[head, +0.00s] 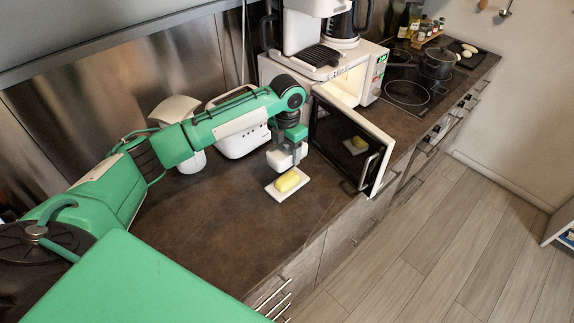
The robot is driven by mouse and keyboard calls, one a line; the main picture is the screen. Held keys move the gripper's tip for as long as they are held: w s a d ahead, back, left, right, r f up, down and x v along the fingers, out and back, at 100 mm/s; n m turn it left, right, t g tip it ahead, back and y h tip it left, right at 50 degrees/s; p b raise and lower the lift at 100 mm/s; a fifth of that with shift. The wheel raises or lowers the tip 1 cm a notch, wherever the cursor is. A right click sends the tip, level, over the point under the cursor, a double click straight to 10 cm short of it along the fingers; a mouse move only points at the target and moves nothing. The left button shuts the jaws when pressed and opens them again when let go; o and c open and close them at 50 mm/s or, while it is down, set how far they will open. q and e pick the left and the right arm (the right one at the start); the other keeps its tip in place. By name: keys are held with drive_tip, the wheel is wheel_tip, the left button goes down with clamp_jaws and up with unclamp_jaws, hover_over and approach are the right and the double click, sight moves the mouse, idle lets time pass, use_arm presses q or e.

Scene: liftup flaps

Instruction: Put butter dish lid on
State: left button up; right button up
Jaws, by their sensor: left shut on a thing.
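The butter dish base (274,191) is a flat white plate on the dark counter. A yellow block of butter (287,180) lies on it, uncovered. My left gripper (291,150) is just behind the butter, near the dish's far edge. It is shut on a white block-like thing (278,161), which appears to be the butter dish lid. The lid is behind and slightly above the butter, not over all of it. The fingertips are small and partly hidden, and I cannot tell whether the lid touches the dish. My right gripper is not in view.
The open microwave door (347,146) stands close to the right of the dish and reflects the butter. The microwave (368,80) is behind it. A white appliance (242,138) stands behind my left arm. The counter's front left (225,225) is clear.

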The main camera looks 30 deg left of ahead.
sight(287, 177)
use_arm(q)
wheel_tip(287, 177, down, 4)
drive_tip(key=shift+r+p, duration=0.15)
drive_tip(key=shift+p, duration=0.15)
wheel_tip(287, 177, down, 4)
drive_tip(key=shift+r+p, duration=0.1)
drive_tip(key=shift+p, duration=0.5)
drive_tip(key=shift+f, duration=0.3)
drive_tip(key=shift+f, duration=0.65)
drive_tip(key=o, duration=1)
drive_tip(key=shift+o, duration=0.3)
